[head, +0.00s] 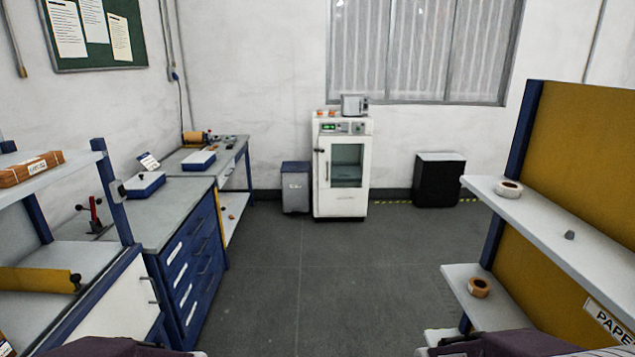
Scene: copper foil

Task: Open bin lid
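A blue-grey bin (296,190) stands on the floor against the back wall, left of the white cabinet. Its top looks closed by a lid (296,168). A black box-shaped container (437,182) stands against the back wall, right of the cabinet; its top also looks closed, and I cannot tell whether it is a bin. Only parts of my own arms show along the bottom edge, at left and right. Neither of my grippers is in view. Both containers are far across the room from me.
A white cabinet (343,205) with a glass door stands between the two containers. Blue drawers (195,265) and a workbench (235,155) line the left. A shelf unit (545,235) with tape rolls stands at right. The grey floor (310,290) between is clear.

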